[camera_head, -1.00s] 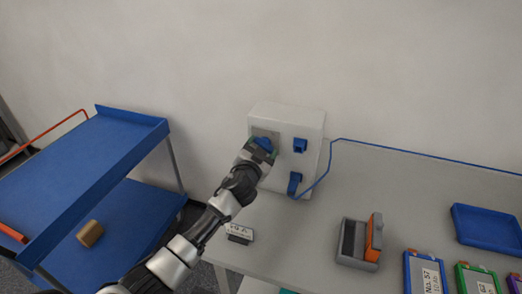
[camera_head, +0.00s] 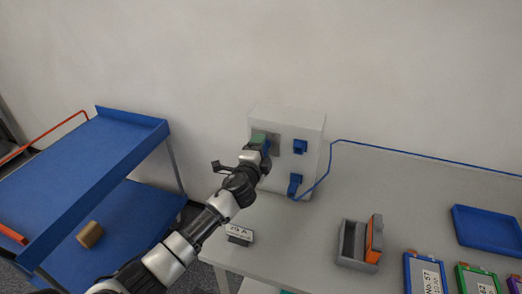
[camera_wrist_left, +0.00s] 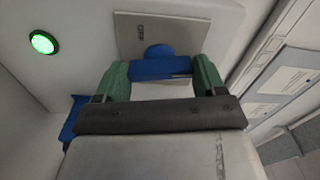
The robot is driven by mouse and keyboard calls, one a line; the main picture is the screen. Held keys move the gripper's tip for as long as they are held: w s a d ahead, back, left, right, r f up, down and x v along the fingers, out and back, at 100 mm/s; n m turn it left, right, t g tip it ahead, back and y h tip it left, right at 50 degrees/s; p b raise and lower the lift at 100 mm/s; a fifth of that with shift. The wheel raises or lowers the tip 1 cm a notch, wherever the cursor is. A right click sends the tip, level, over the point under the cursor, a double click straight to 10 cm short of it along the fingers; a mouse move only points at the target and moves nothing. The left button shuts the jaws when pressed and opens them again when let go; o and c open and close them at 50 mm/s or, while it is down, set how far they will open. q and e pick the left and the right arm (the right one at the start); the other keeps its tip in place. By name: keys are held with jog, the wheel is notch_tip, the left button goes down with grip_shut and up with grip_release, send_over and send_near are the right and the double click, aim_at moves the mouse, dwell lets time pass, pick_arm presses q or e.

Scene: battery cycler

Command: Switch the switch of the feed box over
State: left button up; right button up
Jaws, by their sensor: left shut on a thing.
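The feed box (camera_head: 309,123) is a white box standing at the back left of the table, against the wall. Its switch (camera_head: 266,148) is a blue handle on a grey plate; in the wrist view the blue switch (camera_wrist_left: 160,66) shows between my green fingertips. My left gripper (camera_head: 261,142) is at the plate, shut on the switch handle. It also shows in the left wrist view (camera_wrist_left: 162,78). The gripper hides part of the switch in the head view. A lit green lamp (camera_wrist_left: 43,42) shows on the box face in the wrist view. My right gripper is not in view.
Two blue sockets or plugs (camera_head: 300,146) (camera_head: 295,184) sit on the box front; a blue cable (camera_head: 420,155) runs right from it. A label stand (camera_head: 239,234), a grey holder with orange part (camera_head: 359,245) and a blue tray (camera_head: 488,228) are on the table. A blue cart (camera_head: 85,160) stands left.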

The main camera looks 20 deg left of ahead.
pick_arm(q)
jog(key=shift+m, duration=1.1)
jog(key=o, duration=0.9)
jog(key=shift+o, duration=0.2)
jog(key=s+b, duration=0.1)
jog(key=s, duration=0.9)
jog(key=shift+s+a, duration=0.15)
jog(key=shift+s, duration=0.25)
